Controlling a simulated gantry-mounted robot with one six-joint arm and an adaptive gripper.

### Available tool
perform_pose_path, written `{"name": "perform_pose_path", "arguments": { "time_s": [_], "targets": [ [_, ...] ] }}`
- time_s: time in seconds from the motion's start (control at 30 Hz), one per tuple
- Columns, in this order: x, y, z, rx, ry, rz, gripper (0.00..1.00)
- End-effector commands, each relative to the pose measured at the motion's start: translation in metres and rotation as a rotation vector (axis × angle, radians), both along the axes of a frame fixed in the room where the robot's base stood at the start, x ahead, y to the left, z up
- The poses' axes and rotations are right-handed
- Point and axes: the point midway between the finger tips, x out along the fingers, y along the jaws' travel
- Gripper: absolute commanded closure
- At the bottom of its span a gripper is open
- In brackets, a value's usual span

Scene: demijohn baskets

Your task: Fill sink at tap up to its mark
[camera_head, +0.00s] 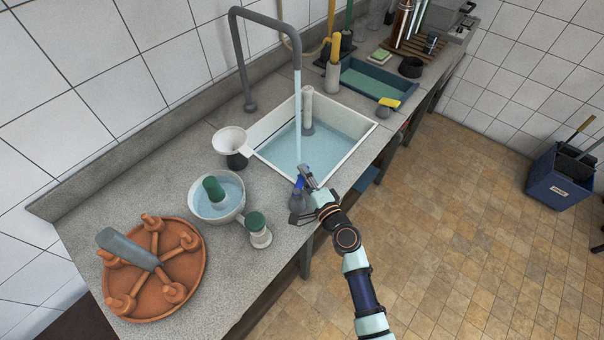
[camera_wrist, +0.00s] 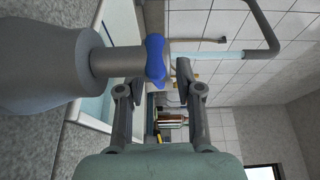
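The white sink (camera_head: 352,152) is set into the grey counter and holds blue water (camera_head: 325,150). No level mark is clear to me. A grey tap (camera_head: 238,45) arches over it, and a light blue water stream (camera_head: 298,115) falls from its spout. A grey valve body (camera_wrist: 40,70) with a blue handle (camera_wrist: 155,60) stands at the sink's front left corner; the handle also shows in the head view (camera_head: 300,182). My gripper (camera_head: 308,180) is at this handle. In the wrist view the fingers are apart, with the handle near the fingertips; contact is unclear.
A white standpipe (camera_head: 307,106) stands in the sink. A funnel (camera_head: 230,141), a bowl (camera_head: 228,210) and a green-topped jar (camera_head: 258,232) stand left of it. A terracotta tray (camera_head: 195,285) is at the near left. A green basin (camera_head: 370,82) is behind right.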

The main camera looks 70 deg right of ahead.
Motion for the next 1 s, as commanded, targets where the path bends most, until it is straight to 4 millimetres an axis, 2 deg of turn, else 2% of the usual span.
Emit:
{"name": "perform_pose_path", "arguments": {
  "time_s": [0.1, 0.33, 0.5, 0.57, 1.0],
  "targets": [
    [0.0064, -0.0045, 0.0001, 0.000, 0.000, 0.001, 0.65],
    [0.0067, -0.0049, -0.0002, 0.001, 0.001, 0.000, 0.65],
    [0.0066, -0.0048, -0.0001, 0.001, 0.001, 0.000, 0.93],
    [0.0065, -0.0048, -0.0002, 0.001, 0.001, 0.000, 1.00],
    [0.0082, -0.0035, -0.0008, 0.001, 0.001, 0.008, 1.00]
  ]
}}
